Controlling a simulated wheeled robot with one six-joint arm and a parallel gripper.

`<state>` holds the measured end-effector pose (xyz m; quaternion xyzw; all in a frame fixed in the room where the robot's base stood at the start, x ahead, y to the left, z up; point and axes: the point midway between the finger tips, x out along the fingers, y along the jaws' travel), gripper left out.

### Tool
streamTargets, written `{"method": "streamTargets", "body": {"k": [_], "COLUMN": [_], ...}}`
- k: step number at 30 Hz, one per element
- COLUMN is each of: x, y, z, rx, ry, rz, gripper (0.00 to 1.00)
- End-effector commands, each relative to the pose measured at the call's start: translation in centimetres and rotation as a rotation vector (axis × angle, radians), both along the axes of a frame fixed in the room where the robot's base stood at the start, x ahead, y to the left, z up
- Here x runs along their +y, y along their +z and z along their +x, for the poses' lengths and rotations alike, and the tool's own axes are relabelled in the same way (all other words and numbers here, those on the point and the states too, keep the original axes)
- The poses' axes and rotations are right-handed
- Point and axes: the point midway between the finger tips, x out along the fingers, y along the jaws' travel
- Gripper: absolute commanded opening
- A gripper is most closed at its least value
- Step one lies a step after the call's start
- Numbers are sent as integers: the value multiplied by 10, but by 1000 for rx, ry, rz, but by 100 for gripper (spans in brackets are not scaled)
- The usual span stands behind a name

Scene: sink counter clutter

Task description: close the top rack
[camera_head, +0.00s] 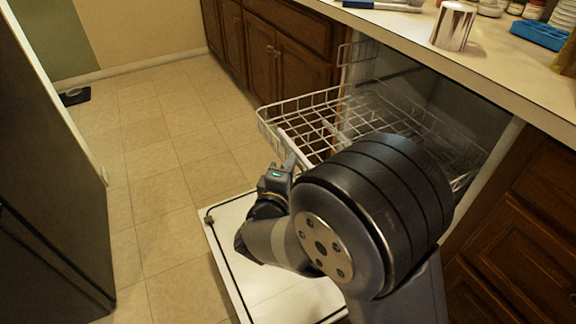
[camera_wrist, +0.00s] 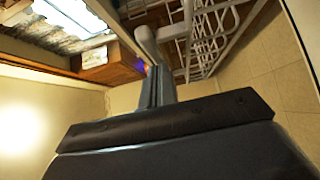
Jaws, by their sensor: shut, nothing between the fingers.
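The top rack (camera_head: 318,108) is a white wire basket. It stands pulled out of the dishwasher, past the counter's front edge. Its near right part is hidden behind my arm. In the wrist view its white wires (camera_wrist: 205,45) show at the upper middle and right. My gripper (camera_head: 290,161) is shut and empty, at the rack's front, near corner. In the wrist view the fingers (camera_wrist: 150,42) point up, close to the wires at their right. I cannot tell whether they touch the rack.
The dishwasher door (camera_head: 285,280) lies open below the rack, under my arm. The counter (camera_head: 480,65) above holds a shiny metal can (camera_head: 453,24) and a blue tray (camera_head: 540,34). Wooden cabinets (camera_head: 275,52) stand behind.

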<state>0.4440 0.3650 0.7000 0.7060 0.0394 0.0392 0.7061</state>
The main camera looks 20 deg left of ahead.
Motion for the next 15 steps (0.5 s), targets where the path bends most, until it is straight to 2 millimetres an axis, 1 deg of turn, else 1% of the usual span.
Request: {"method": "streamTargets", "body": {"k": [5,8,11,15], "x": [-3,-9,-19,-38], "y": [0,1,1,2], "z": [3,10,22,46], "rx": [0,1,1,1], "ry": [-1,-4,-6,-8], "rz": [0,-1,-1,-2], "gripper": [0,0,0,0]}}
